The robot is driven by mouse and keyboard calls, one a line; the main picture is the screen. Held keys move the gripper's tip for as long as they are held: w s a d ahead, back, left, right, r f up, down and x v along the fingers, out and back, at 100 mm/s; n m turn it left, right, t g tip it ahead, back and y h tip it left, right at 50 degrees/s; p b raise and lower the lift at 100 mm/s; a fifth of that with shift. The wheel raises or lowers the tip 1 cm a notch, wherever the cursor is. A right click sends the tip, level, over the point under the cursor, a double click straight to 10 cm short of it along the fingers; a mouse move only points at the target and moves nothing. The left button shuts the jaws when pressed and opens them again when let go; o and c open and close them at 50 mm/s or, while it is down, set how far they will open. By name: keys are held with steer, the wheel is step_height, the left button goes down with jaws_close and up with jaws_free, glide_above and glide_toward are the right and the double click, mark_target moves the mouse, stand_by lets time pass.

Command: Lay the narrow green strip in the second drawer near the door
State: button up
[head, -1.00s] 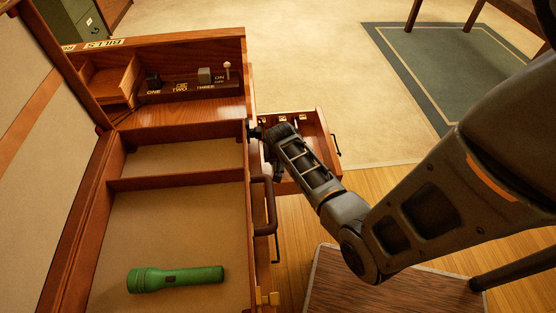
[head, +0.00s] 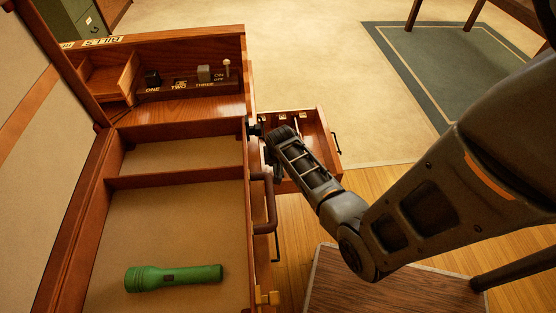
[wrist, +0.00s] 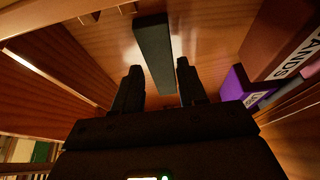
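The narrow dark green strip (wrist: 153,50) shows in the wrist view, lying along a wooden surface. Its near end is between or just beyond my gripper's two fingertips (wrist: 158,75). The fingers are apart, with a visible gap at the strip's right side; contact on the left cannot be told. In the head view my arm reaches over an open wooden drawer (head: 322,150) on the right side of the desk. The wrist hides the fingers and the strip there. Whether this drawer is the second one cannot be told.
A purple item (wrist: 235,85) and a box lettered "ANDS" (wrist: 295,65) are close on the right in the wrist view. The open desk has a tray (head: 200,205) holding a green flashlight (head: 173,278). A switch panel (head: 190,87) is at its back.

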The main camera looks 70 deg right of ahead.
steer(key=o, duration=0.3)
steer(key=shift+r, duration=0.25)
steer(key=p+v, duration=0.2)
steer(key=v, duration=1)
steer(key=shift+s+a+r, duration=0.1)
steer(key=shift+r, duration=0.2)
